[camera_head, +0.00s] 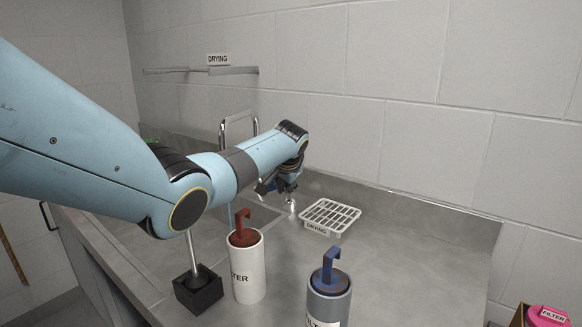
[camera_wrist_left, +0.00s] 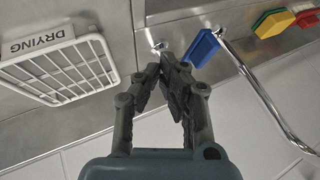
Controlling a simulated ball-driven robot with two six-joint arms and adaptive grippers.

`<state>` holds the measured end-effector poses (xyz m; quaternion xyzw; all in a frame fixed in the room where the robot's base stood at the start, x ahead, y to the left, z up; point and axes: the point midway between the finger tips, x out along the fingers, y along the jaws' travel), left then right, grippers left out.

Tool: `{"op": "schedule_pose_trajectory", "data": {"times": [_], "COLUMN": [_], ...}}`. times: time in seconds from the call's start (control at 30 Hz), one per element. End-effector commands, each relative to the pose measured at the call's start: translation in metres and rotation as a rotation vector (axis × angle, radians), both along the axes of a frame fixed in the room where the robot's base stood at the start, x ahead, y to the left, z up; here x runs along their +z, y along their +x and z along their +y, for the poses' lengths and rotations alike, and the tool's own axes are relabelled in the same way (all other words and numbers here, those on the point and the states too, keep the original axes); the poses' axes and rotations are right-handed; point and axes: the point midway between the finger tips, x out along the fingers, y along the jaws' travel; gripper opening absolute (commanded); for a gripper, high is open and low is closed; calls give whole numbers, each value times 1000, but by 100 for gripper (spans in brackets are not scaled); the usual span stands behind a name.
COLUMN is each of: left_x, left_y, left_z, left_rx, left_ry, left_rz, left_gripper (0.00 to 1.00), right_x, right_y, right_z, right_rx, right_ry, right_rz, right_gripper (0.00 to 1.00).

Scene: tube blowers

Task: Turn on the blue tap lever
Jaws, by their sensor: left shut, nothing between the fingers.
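The blue tap lever (camera_wrist_left: 202,48) appears in the left wrist view as a flat blue paddle beside the base of a chrome pipe (camera_wrist_left: 262,85). In the head view a narrow blue strip (camera_head: 229,215) shows below my left forearm; I cannot tell if it is the same lever. My left gripper (camera_head: 288,188) is shut and empty over the sink area. In the left wrist view its fingertips (camera_wrist_left: 168,60) lie just to the left of the lever; I cannot tell whether they touch it. My right gripper is not in view.
A white drying rack (camera_head: 330,216) lies right of my gripper. Nearer stand a white canister (camera_head: 248,270) with a red hook, a grey canister (camera_head: 328,300) with a blue hook and a black block (camera_head: 198,290) with a rod. The tiled wall (camera_head: 400,90) is behind.

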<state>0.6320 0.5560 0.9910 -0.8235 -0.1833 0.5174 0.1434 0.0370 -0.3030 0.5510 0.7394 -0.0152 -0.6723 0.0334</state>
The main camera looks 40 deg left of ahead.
Motion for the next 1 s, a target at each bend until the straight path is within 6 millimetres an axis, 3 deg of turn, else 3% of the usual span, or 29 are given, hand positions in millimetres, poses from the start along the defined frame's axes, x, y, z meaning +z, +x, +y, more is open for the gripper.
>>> {"op": "schedule_pose_trajectory", "data": {"times": [0.1,0.2,0.43,0.6,1.0], "left_x": [14,24,55,72,79], "left_y": [-6,-12,-28,-37,-41], "left_z": [-5,-11,-28,-38,-42], "left_rx": [0,0,-2,-1,1], "left_ry": [2,3,3,2,1], "left_rz": [-3,-4,-4,-4,-1], "left_gripper": [0,0,0,0,0], "right_x": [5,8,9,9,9], "right_y": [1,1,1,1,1], "right_z": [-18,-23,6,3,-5], "right_rx": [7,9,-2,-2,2], "right_ry": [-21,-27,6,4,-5], "right_rz": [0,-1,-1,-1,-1], "right_gripper": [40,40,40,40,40]}}
